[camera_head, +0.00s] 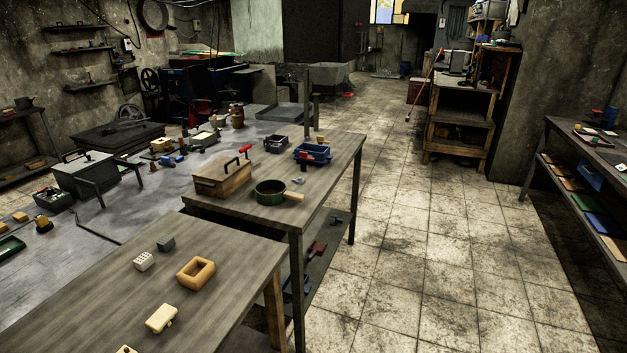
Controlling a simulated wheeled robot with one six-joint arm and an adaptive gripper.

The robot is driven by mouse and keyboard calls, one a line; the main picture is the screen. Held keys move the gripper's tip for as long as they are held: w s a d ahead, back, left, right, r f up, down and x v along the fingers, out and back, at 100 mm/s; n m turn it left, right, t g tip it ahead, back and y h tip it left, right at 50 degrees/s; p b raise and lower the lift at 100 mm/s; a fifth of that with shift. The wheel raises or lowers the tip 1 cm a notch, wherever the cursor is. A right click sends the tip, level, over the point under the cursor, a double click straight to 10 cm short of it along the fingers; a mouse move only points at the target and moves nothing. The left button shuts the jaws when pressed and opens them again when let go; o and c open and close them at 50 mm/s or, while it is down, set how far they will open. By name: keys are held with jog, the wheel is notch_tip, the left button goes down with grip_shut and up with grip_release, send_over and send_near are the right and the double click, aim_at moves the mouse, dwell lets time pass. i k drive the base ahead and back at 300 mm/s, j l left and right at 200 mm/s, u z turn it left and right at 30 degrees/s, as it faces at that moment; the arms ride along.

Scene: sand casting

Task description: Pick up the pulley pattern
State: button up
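I cannot pick out the pulley pattern for certain. On the near table (228,262) lie a wooden block with a rectangular opening (183,282), a cream block with a small knob (161,318), a pale block with holes (144,261) and a small dark grey block (166,243). A yellowish piece (126,350) is cut off by the bottom edge, so its shape is hidden. Small pieces farther back are too small to name. My gripper is not in view.
A shelf unit (470,128) stands at the back right. The tiled floor (440,240) is clear in the middle.

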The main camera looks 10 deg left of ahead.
aim_at(299, 180)
jog(key=i+u, duration=0.3)
jog(key=i, duration=0.2)
jog(key=i+u, duration=0.3)
jog(key=i, duration=0.25)
jog(key=k+l+u, duration=0.1)
jog(key=l, duration=0.3)
jog(key=k+l+u, duration=0.1)
jog(key=k+l, duration=0.15)
jog(key=l, duration=0.1)
